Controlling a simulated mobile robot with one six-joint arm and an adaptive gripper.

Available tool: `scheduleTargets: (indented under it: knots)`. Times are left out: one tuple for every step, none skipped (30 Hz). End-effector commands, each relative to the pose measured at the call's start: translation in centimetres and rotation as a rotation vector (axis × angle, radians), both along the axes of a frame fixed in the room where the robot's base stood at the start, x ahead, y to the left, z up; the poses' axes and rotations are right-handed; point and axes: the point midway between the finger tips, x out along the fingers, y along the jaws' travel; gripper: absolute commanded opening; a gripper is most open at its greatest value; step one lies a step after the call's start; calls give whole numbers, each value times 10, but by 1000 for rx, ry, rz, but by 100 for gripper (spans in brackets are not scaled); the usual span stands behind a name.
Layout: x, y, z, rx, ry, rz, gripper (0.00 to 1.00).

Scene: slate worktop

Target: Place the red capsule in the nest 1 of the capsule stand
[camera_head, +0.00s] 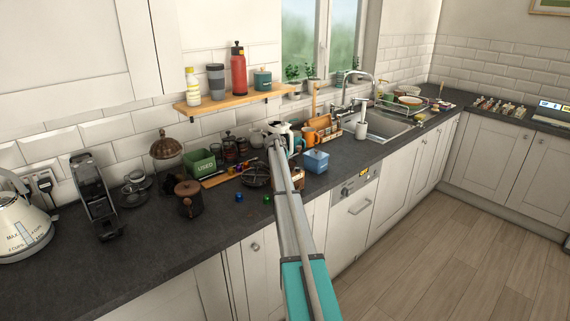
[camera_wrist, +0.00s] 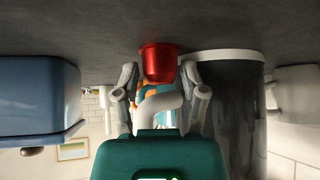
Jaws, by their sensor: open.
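The red capsule (camera_wrist: 158,63) shows in the wrist view, which looks upside down, with the dark worktop at the top. It appears between the tips of my gripper (camera_wrist: 159,76), with a finger on each side. The fingers are open, with small gaps showing beside the capsule. In the head view my gripper (camera_head: 276,130) is at the far end of my arm, low over the back of the worktop; my arm hides the red capsule there. A dark round rack (camera_head: 255,178) stands beside my arm; I cannot tell whether it is the capsule stand.
A blue box (camera_head: 316,161) stands to the right of my arm. A blue capsule (camera_head: 239,197) and a green capsule (camera_head: 266,199) lie near the front. In the wrist view a dark cylinder with a pale rim (camera_wrist: 228,110) is close beside my gripper.

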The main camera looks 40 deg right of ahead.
Motion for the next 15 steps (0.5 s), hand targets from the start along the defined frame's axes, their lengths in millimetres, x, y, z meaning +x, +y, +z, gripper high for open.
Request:
scheduleTargets:
  knots:
    - [0, -1, 0, -1, 0, 0, 56]
    - [0, -1, 0, -1, 0, 0, 51]
    - [0, -1, 0, -1, 0, 0, 44]
    - [0, -1, 0, -1, 0, 0, 38]
    - [0, -1, 0, -1, -1, -1, 33]
    - [0, -1, 0, -1, -1, -1, 30]
    - [0, -1, 0, -1, -1, -1, 30]
    - [0, -1, 0, -1, -1, -1, 29]
    - [0, -1, 0, -1, -1, -1, 29]
    - [0, -1, 0, -1, -1, -1, 29]
    - [0, -1, 0, -1, -1, -1, 25]
    - [0, -1, 0, 0, -1, -1, 25]
    - [0, -1, 0, 0, -1, -1, 25]
    - [0, -1, 0, 0, -1, -1, 25]
    - [0, -1, 0, 0, -1, -1, 25]
